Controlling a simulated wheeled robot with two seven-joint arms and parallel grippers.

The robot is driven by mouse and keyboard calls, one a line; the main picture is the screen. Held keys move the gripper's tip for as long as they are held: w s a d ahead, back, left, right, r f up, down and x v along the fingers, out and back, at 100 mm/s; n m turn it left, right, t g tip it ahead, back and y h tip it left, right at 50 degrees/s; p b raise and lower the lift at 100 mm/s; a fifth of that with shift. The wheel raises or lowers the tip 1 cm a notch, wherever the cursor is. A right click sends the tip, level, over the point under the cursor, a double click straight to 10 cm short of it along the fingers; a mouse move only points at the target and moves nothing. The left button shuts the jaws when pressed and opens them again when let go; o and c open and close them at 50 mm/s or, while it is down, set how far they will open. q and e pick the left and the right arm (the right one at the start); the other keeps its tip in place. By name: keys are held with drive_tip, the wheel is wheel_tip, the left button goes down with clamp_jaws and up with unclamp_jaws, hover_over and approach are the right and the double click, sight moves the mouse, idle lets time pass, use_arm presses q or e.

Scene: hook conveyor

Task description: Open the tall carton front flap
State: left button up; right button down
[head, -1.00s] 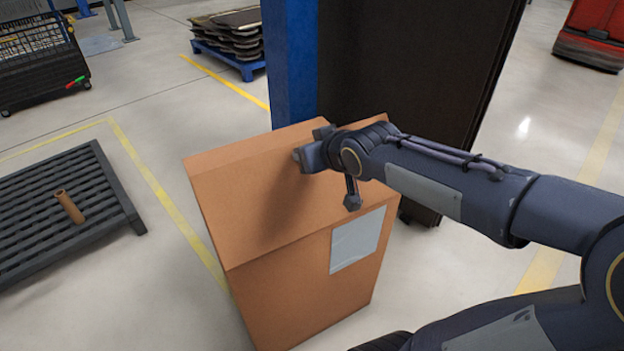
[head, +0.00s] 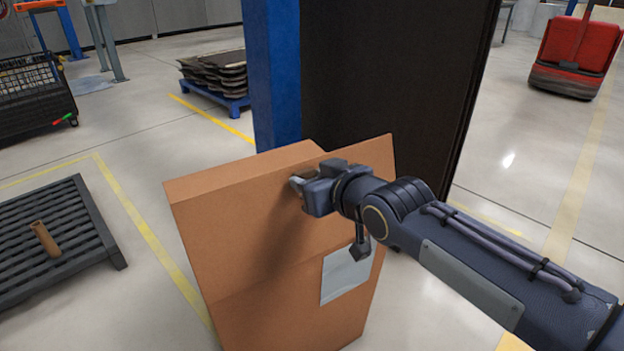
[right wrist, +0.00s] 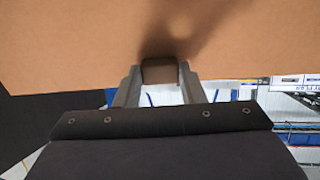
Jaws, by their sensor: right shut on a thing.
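The tall brown carton (head: 270,312) stands on the floor in the middle of the head view, with a grey label on its front. Its front flap (head: 230,220) rises from a crease above the front face, nearly in line with it. Part of the carton's top (head: 245,165) shows behind the flap. My right gripper (head: 300,186) is at the flap's upper part. In the right wrist view its fingers (right wrist: 159,75) are shut on a small brown tab at the flap's edge. My left gripper is out of view.
A blue post (head: 276,75) and a dark tall panel (head: 385,85) stand close behind the carton. A dark slatted pallet (head: 85,255) with a brown tube (head: 45,240) lies at left. A red machine (head: 575,60) is at far right. Floor between is clear.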

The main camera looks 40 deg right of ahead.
idle(0.8)
drive_tip(key=c, duration=0.9)
unclamp_jaws()
drive_tip(key=p+v, duration=0.2)
drive_tip(key=v, duration=0.5)
drive_tip(key=shift+s+r+p, duration=0.1)
drive_tip(key=shift+s+p, duration=0.2)
drive_tip(key=shift+s, duration=0.1)
